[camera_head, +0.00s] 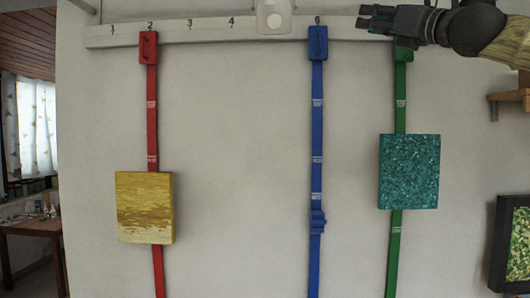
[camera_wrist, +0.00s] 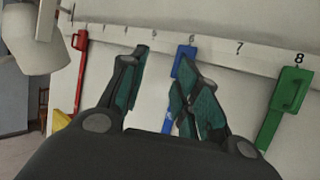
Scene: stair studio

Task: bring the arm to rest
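My gripper (camera_head: 372,19) is at the upper right of the head view, close to the white numbered rail and over the top of the green strap. In the wrist view my gripper (camera_wrist: 160,90) has its two fingers apart with nothing between them. Part of the green strap's top is hidden behind my gripper in the head view; the green strap's buckle (camera_wrist: 290,90) shows at the right of the wrist view. My arm comes in from the right edge of the head view.
A white rail (camera_head: 200,30) carries a red strap (camera_head: 152,110), a blue strap (camera_head: 316,110) and a green strap (camera_head: 400,85). A yellow panel (camera_head: 145,207) and a teal panel (camera_head: 409,171) hang on straps. A wooden shelf (camera_head: 510,97) and dark frame (camera_head: 500,245) are at right.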

